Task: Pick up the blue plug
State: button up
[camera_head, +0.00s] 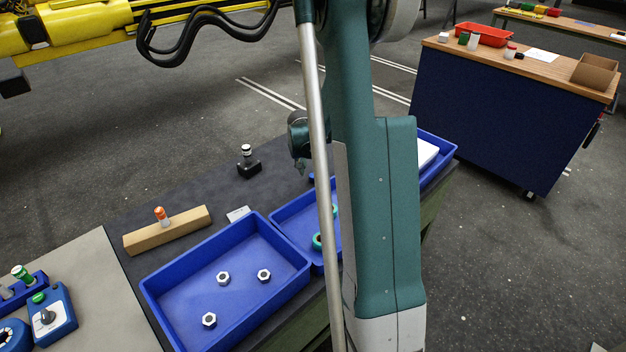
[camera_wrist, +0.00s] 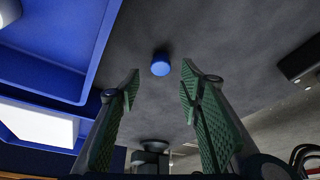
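The blue plug (camera_wrist: 160,66) shows in the wrist view as a small round blue piece on the dark grey table surface. It lies in line with the gap between my fingertips and apart from both fingers. My gripper (camera_wrist: 161,75) is open, with a green ribbed finger on each side and nothing between them. In the head view only part of my gripper (camera_head: 301,140) shows, at the left of my arm.
A blue tray (camera_wrist: 84,75) is left of the plug in the wrist view. In the head view, a large blue tray (camera_head: 160,300) holds hex nuts. A black-based post (camera_head: 248,162) and a cardboard-coloured block (camera_head: 168,231) stand on the table. Bare tabletop surrounds the plug.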

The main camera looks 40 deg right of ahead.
aim_at(313, 175)
jog(key=shift+f, duration=0.1)
jog(key=shift+b+x, duration=0.35)
jog(key=shift+x, duration=2.2)
jog(key=c, duration=0.8)
